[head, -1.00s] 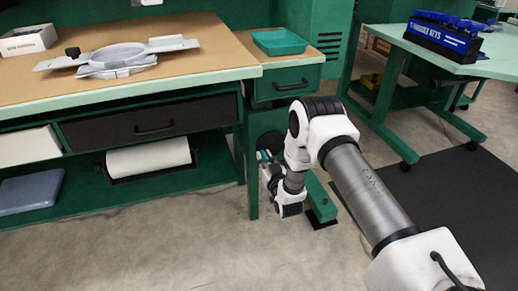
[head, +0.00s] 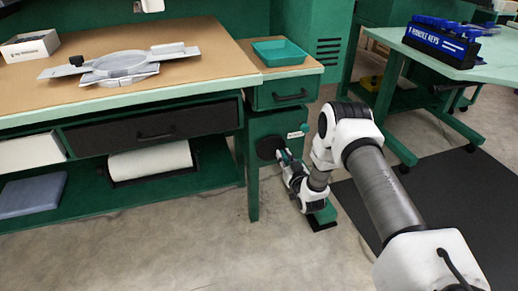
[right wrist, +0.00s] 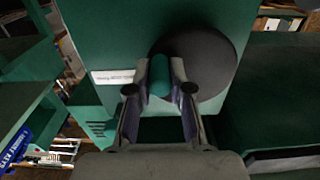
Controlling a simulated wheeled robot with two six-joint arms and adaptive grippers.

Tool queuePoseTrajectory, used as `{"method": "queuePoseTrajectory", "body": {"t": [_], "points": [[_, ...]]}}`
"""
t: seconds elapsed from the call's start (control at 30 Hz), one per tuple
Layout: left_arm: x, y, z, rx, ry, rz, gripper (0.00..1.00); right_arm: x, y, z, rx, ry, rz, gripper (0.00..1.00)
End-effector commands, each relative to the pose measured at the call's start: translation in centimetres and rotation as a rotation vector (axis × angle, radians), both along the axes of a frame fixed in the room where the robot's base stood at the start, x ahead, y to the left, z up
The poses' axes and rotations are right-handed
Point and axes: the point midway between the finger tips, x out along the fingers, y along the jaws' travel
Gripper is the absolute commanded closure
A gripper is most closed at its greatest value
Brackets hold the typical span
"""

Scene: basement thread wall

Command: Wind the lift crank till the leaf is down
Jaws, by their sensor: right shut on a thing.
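A dark round crank disc (head: 268,147) sits on the green cabinet front below the small drawer. It also shows in the right wrist view (right wrist: 208,62). My right gripper (head: 284,157) is at the disc's right side, low beside the bench leg. In the right wrist view, its two fingers (right wrist: 160,85) are shut on the teal crank handle (right wrist: 159,70), which stands in front of the disc's left part. I cannot tell which surface is the leaf. My left gripper is not in view.
The bench (head: 215,70) carries a grey metal fixture (head: 125,66). A teal tray (head: 281,51) stands on the side top. A blue key rack (head: 440,42) is on the right table.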

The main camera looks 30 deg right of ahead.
Motion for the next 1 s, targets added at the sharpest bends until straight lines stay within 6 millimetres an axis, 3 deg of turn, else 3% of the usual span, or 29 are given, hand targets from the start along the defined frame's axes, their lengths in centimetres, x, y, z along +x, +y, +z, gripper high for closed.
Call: {"method": "queuePoseTrajectory", "body": {"t": [0.27, 0.53, 0.77, 0.8, 0.83, 0.87, 1.0], "points": [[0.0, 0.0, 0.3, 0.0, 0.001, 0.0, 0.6, -0.1, -0.1, 0.2, 0.001, 0.003, -0.003, 1.0], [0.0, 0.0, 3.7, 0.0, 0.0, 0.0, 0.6, 0.0, 0.1, 4.0, 0.0, 0.001, 0.001, 1.0], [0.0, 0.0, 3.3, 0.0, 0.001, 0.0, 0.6, 0.0, 0.3, 3.6, 0.001, 0.003, 0.005, 1.0], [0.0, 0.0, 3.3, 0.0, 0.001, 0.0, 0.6, 0.0, 0.3, 3.6, 0.001, 0.004, 0.006, 0.69], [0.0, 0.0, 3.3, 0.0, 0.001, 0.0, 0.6, 0.0, 0.3, 3.6, 0.001, 0.004, 0.006, 0.58], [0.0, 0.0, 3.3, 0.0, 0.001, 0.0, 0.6, 0.0, 0.3, 3.6, 0.001, 0.004, 0.006, 0.54], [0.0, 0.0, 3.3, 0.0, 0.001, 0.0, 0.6, -0.1, 0.2, 3.5, 0.0, 0.005, 0.004, 0.54]]}}
